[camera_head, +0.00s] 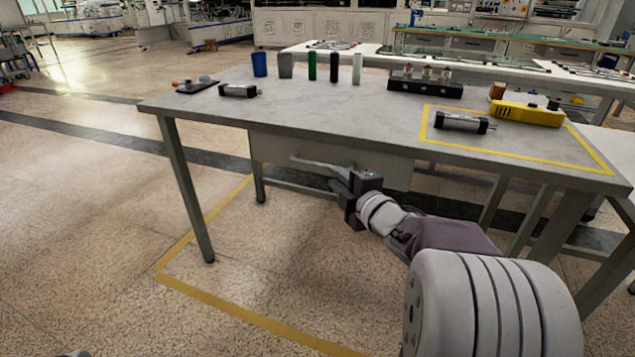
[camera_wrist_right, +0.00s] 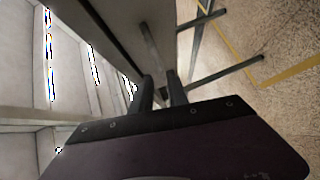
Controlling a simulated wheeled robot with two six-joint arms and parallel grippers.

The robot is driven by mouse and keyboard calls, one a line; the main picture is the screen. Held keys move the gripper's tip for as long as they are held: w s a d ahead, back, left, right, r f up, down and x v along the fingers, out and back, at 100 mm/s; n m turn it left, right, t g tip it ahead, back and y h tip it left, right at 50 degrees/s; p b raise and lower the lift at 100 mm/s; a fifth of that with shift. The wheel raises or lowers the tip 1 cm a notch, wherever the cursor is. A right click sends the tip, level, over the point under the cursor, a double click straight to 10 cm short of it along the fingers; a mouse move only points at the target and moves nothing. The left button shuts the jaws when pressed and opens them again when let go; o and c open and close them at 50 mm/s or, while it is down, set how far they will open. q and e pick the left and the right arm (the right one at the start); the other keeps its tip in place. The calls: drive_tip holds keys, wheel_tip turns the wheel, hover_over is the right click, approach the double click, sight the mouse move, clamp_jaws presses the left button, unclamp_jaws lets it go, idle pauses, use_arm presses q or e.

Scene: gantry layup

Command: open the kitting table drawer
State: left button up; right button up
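The kitting table (camera_head: 320,105) has a grey top on metal legs. A drawer (camera_head: 385,168) with a plain grey front hangs under its near edge and looks closed. A pale bar handle (camera_head: 315,163) stands out from the front. My right gripper (camera_head: 341,187) is at the handle's right part, in front of the drawer. In the right wrist view, the handle bar (camera_wrist_right: 154,48) runs down to between the two dark fingers (camera_wrist_right: 160,78); whether they press on it is unclear. My left gripper is not in view.
On the tabletop stand several cylinders, including a blue cup (camera_head: 259,64), a black rack (camera_head: 425,85), a yellow tool (camera_head: 527,113) and a dark-ended cylinder (camera_head: 461,122). Table legs (camera_head: 187,190) flank the drawer. The floor in front is clear, with yellow tape (camera_head: 215,305).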

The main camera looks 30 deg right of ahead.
sight(323, 166)
drive_tip(key=w+b, duration=0.1)
drive_tip(key=w, duration=0.1)
drive_tip(key=w+f+b, duration=0.1)
drive_tip(key=w, duration=0.2)
drive_tip(key=w+b, duration=0.2)
drive_tip(key=w, duration=0.1)
drive_tip(key=shift+w+d+f, duration=0.1)
drive_tip(key=shift+d+f, duration=0.05)
drive_tip(key=shift+d, duration=0.1)
drive_tip(key=shift+w, duration=0.4)
clamp_jaws()
idle(0.6)
